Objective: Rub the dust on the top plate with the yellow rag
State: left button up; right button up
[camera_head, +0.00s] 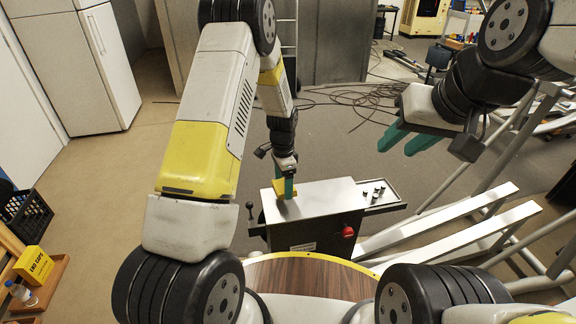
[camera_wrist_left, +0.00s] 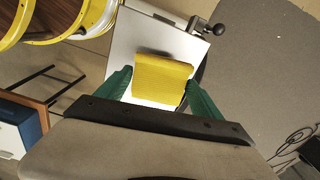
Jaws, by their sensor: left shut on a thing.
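The yellow rag (camera_wrist_left: 162,80) is between the green fingers of my left gripper (camera_wrist_left: 160,92), which is shut on it, over the white top plate (camera_wrist_left: 128,38). In the head view the top plate (camera_head: 325,192) is the pale top of a dark machine. My left gripper (camera_head: 287,186) points down at its left part, with a bit of the yellow rag (camera_head: 279,187) showing beside the fingers. I cannot tell whether the rag touches the plate. No dust is clear to see. My right gripper (camera_head: 408,140) is open and empty, up to the right of the machine.
The machine has a red knob (camera_head: 348,231) in front, a black lever (camera_head: 250,208) at left and a side shelf with small knobs (camera_head: 373,192) at right. Pale metal beams (camera_head: 450,228) lie at right. Cables (camera_head: 350,97) lie on the floor behind.

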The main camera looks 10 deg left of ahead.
pick_arm(q)
jog(key=shift+r, duration=1.8)
